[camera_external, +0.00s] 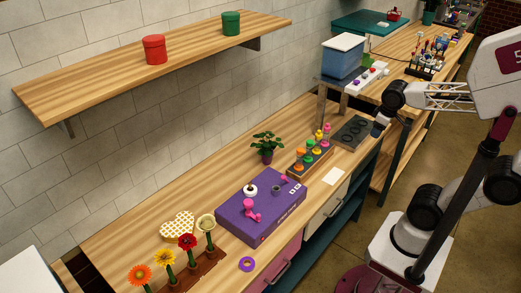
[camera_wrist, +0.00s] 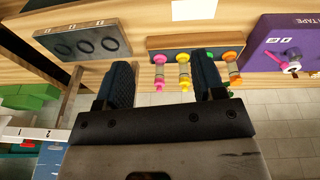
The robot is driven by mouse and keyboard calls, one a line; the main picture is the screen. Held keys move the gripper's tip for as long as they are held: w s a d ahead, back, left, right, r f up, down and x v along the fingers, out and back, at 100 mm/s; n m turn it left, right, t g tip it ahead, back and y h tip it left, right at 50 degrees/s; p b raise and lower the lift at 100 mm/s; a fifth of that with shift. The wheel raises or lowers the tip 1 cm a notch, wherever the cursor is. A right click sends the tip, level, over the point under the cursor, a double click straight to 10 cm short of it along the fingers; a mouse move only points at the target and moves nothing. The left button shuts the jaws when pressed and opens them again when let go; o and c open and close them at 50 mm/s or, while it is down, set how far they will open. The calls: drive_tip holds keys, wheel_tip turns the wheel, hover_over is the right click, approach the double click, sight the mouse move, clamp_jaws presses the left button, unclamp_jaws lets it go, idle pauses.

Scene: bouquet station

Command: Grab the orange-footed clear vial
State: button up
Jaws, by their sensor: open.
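Several small clear vials with coloured ends stand in a row on a wooden rack (camera_external: 309,161). In the wrist view, the vial at the right end of the row (camera_wrist: 234,70) has orange at its end and a clear middle. To its left are a yellow-ended vial (camera_wrist: 184,72) and a pink-ended vial (camera_wrist: 158,72); another vial is partly hidden behind my right finger. Which end is each foot is hard to tell. My gripper (camera_wrist: 162,60) is open and empty. In the external view, it (camera_external: 377,130) is right of the rack, apart from the vials.
A dark plate with black rings (camera_external: 351,131) lies right of the rack. A purple box (camera_external: 248,222) with pink pieces on it stands left. A potted plant (camera_external: 267,146) is behind the rack. A white card (camera_external: 333,177) lies in front. A blue bin (camera_external: 342,64) stands behind my gripper.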

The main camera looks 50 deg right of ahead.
drive_tip(key=w+a+n+g+h, duration=0.2)
drive_tip(key=w+a+n+h, duration=0.15)
drive_tip(key=w+n, duration=0.35)
drive_tip(key=n+t+h, duration=0.6)
drive_tip(key=n+h, duration=0.2)
drive_tip(key=n, duration=0.8)
hover_over(300, 154)
drive_tip(key=s+a, duration=0.3)
drive_tip(key=a, duration=0.2)
wheel_tip(300, 154, down, 11)
drive_tip(key=shift+r, duration=0.1)
drive_tip(key=shift+d, duration=0.15)
drive_tip(key=shift+x, duration=1.2)
drive_tip(key=shift+w, duration=0.15)
drive_tip(key=shift+y, duration=0.25)
drive_tip(key=shift+x, duration=2.55)
